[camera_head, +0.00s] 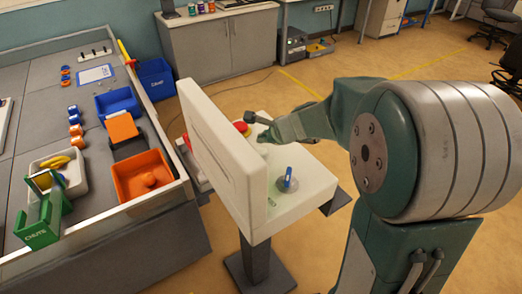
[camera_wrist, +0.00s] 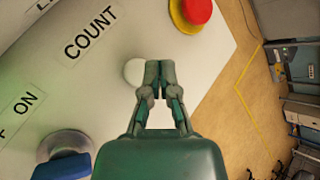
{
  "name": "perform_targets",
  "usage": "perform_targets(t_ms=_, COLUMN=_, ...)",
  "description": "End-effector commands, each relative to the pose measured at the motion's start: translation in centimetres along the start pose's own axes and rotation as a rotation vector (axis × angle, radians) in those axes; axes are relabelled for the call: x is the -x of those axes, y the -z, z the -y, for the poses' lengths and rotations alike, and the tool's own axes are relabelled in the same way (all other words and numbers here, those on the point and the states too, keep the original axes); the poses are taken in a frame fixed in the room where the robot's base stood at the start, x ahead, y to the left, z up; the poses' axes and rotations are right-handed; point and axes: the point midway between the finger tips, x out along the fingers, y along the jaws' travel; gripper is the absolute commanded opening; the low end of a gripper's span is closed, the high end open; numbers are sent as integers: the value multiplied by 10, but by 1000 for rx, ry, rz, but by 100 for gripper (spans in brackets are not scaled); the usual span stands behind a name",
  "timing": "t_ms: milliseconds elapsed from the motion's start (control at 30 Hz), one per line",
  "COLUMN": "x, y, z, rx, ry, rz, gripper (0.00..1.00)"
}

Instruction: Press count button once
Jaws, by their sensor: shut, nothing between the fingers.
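The count button is a round white button (camera_wrist: 133,72) below the printed word COUNT (camera_wrist: 90,35) on a pale panel in the wrist view. My gripper (camera_wrist: 159,68) is shut and empty. Its fingertips appear right beside the button and overlap its right edge; whether they touch it I cannot tell. In the head view my gripper (camera_head: 266,133) is over the far part of the white console (camera_head: 300,205), and the count button is not clearly visible there.
A red button on a yellow base (camera_wrist: 197,10) is close by; it also shows in the head view (camera_head: 240,126). A blue switch (camera_wrist: 65,165) sits at the console's near part. The console's upright panel (camera_head: 215,145) stands left of my gripper. A worktable with bins is further left.

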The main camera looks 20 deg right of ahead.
Motion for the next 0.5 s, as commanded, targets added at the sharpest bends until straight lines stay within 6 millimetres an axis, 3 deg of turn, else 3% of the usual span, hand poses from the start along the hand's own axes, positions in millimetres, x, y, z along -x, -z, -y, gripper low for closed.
perform_targets(t_ms=200, x=-11, y=8, z=-8, rx=-1, ry=0, rz=-2, gripper=0)
perform_targets(t_ms=500, x=-12, y=10, z=-9, rx=0, ry=1, rz=-2, gripper=0)
